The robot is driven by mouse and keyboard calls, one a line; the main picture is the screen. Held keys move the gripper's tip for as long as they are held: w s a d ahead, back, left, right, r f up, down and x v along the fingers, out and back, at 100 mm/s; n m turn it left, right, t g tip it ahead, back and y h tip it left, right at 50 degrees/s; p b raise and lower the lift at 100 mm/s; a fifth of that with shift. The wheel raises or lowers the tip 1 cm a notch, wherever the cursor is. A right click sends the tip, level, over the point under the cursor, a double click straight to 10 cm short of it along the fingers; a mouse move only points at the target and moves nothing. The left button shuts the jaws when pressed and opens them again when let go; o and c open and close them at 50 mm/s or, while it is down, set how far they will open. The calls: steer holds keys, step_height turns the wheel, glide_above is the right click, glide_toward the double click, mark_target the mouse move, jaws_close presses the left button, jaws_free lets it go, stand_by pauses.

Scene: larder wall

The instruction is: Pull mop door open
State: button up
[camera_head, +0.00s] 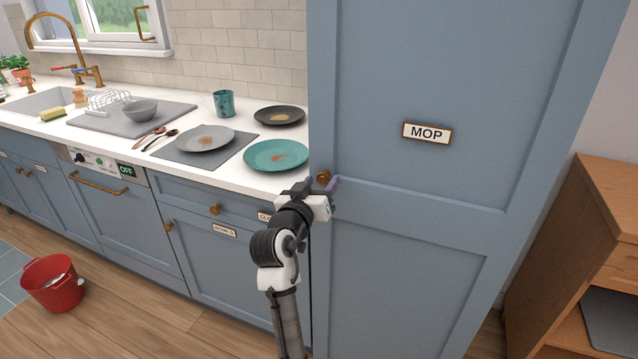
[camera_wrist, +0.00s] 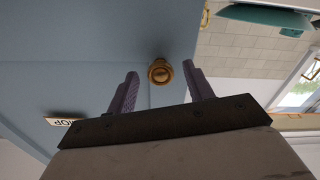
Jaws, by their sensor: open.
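The mop door (camera_head: 425,85) is a tall blue panelled door with a label reading MOP (camera_head: 427,132). It looks shut. Its round brass knob (camera_head: 322,177) sits near the door's left edge. My gripper (camera_head: 322,184) is at the knob with its purple fingers apart. In the wrist view the knob (camera_wrist: 160,72) shows between and just beyond the two open fingertips (camera_wrist: 162,77), with a gap on each side. The label also shows upside down in the wrist view (camera_wrist: 64,121).
A white counter (camera_head: 250,178) with plates and a grey bowl runs left of the door, above blue cabinets with brass knobs. A red bucket (camera_head: 52,290) stands on the wooden floor at left. A wooden shelf unit (camera_head: 590,200) stands to the right of the door.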

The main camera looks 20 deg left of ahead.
jaws_close()
stand_by(0.3)
steer(key=shift+s, duration=0.1)
